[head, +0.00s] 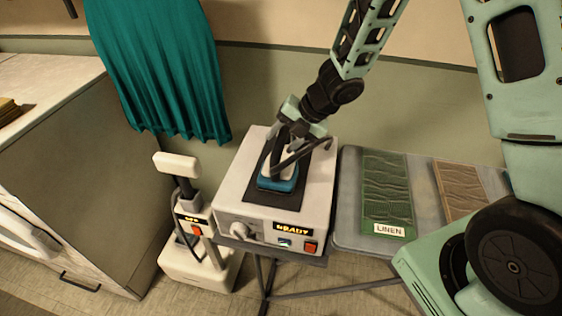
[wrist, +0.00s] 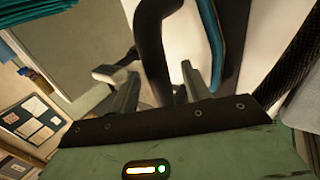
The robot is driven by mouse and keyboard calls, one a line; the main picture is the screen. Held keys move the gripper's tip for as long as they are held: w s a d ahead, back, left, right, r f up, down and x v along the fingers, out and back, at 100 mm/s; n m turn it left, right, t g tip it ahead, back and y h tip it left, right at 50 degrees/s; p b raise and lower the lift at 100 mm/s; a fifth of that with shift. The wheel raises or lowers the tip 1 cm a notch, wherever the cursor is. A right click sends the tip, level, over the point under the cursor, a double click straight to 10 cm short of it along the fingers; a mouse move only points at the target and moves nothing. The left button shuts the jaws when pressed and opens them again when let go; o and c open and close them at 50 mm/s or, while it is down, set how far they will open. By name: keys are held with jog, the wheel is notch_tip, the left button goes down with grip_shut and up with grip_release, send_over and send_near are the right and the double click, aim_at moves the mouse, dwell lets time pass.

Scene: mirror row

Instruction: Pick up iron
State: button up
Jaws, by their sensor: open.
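The iron (head: 279,176) has a teal base, a pale body and a dark curved handle. It sits on the dark pad on top of the white station box (head: 232,196) in the head view. My gripper (head: 286,134) is over the iron at its handle. In the wrist view my gripper (wrist: 160,84) is open, and the dark handle or cord (wrist: 156,40) of the iron passes between the two grey fingers. The iron's teal edge (wrist: 216,38) shows to the right. Whether a finger touches it I cannot tell.
A grey ironing board (head: 348,214) with a green linen cloth (head: 386,187) and a brown cloth (head: 460,190) stands to the right. A white steamer (head: 198,262) stands on the floor to the left. A teal curtain (head: 165,70) hangs behind, and a counter (head: 80,150) is at far left.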

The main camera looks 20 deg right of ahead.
jog(key=shift+w+a+f, duration=0.25)
jog(key=shift+a+f, duration=0.1)
jog(key=shift+f, duration=0.25)
grip_shut()
jog(key=shift+r, duration=0.1)
dwell(0.9)
